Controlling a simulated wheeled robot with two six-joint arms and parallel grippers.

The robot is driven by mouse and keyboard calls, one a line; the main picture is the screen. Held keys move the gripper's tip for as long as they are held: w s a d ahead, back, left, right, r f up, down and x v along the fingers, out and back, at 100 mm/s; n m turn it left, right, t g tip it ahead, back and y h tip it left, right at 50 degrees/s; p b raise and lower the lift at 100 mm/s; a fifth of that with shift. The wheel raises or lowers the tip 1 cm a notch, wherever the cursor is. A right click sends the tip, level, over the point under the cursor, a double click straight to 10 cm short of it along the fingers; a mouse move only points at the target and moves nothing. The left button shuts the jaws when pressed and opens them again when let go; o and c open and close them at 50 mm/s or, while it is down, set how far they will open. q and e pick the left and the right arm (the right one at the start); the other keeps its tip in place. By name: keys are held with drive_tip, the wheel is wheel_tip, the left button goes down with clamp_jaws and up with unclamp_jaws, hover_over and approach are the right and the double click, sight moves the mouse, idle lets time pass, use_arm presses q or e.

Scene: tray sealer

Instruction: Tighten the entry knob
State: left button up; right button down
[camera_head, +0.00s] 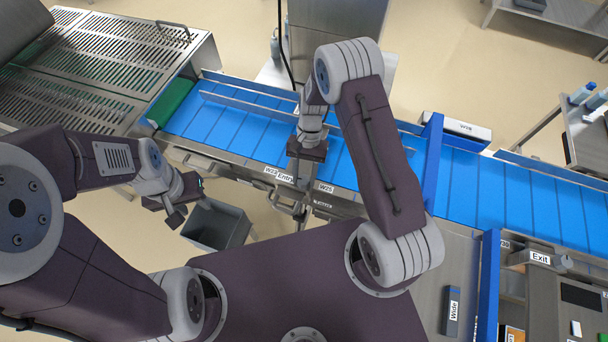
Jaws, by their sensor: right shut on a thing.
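The entry knob is hidden under my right gripper (300,172), beside the label reading "Entry" (286,180) on the near edge of the conveyor. My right arm reaches over the blue belt, and its gripper points down at the metal rail there, shut on the knob. My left gripper (172,208) hangs in free space left of the grey bin, well apart from the conveyor. Its fingers are too small and dark to tell whether they are open.
The blue conveyor belt (232,127) runs across the view with metal guide rails. A blue upright bar (433,160) crosses it on the right. A grey bin (217,224) stands on the floor below. A slotted metal table (100,62) is at upper left. An "Exit" label (540,257) is at right.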

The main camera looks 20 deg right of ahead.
drive_tip(key=m+t+y, duration=0.1)
drive_tip(key=m, duration=0.3)
drive_tip(key=shift+s+d+b, duration=0.1)
drive_tip(key=shift+s+b, duration=0.05)
drive_tip(key=shift+b, duration=0.2)
drive_tip(key=m+t+y+b, duration=0.1)
drive_tip(key=m, duration=0.3)
drive_tip(key=m+t+b, duration=0.1)
drive_tip(key=m, duration=0.1)
drive_tip(key=m+t+b, duration=0.1)
drive_tip(key=m+b, duration=0.1)
drive_tip(key=shift+s+d+f+m, duration=0.1)
drive_tip(key=shift+s+m, duration=0.05)
drive_tip(key=shift+m, duration=0.15)
drive_tip(key=shift+s+r+m+t+b, duration=0.15)
drive_tip(key=shift+m+t+b, duration=0.55)
drive_tip(key=shift+m+b, duration=0.9)
drive_tip(key=shift+r+m, duration=0.1)
drive_tip(key=shift+m, duration=0.2)
drive_tip(key=c, duration=0.9)
unclamp_jaws()
drive_tip(key=shift+a, duration=0.2)
